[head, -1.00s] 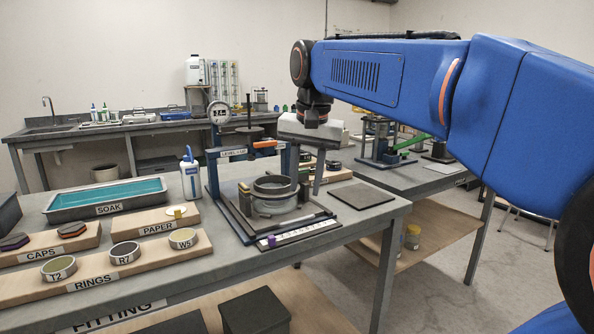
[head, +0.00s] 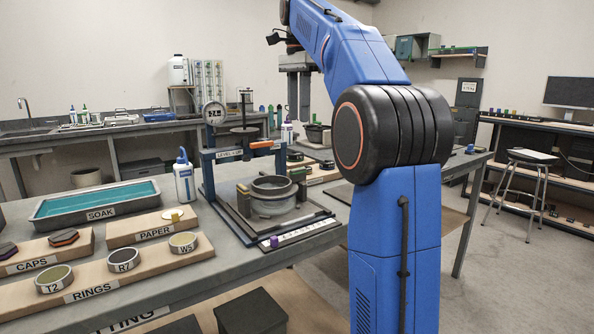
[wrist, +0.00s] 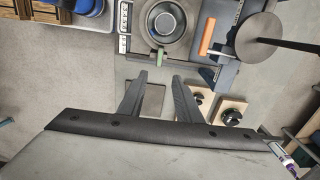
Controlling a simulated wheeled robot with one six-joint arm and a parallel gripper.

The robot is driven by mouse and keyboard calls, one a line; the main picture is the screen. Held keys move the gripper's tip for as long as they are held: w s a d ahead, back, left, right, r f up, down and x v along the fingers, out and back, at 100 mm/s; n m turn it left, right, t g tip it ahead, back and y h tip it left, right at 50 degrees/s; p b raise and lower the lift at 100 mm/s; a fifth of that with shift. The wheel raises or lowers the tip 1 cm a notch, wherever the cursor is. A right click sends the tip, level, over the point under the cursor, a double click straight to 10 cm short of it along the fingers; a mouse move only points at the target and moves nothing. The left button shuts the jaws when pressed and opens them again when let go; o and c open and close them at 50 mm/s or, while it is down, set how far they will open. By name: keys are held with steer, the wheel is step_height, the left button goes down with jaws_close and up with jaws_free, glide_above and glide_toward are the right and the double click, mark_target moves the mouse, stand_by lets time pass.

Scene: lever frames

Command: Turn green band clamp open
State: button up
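A round metal band or cup (head: 272,195) sits on the dark base plate of the blue press frame; it also shows from above in the wrist view (wrist: 166,22). A small green piece (wrist: 160,53), seemingly the clamp's handle, sticks out from its near side in the wrist view. In the head view a dark green piece (head: 298,174) stands at the ring's right side. Whether the clamp is open or closed is unclear. My gripper (wrist: 160,75) is open and empty, its fingertips apart. In the head view my gripper (head: 299,118) hangs high, behind the press and clear of it.
The press has an orange handle (head: 262,145) and a round gauge (head: 215,113). A white bottle (head: 185,178), a soak tray (head: 98,198) and ring holders (head: 122,262) stand to the left. A dark mat (wrist: 152,98) lies below my fingers in the wrist view.

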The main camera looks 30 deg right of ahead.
mark_target(299, 169)
step_height(299, 169, down, 17)
steer(key=shift+f, duration=0.1)
stand_by(0.6)
jaws_close()
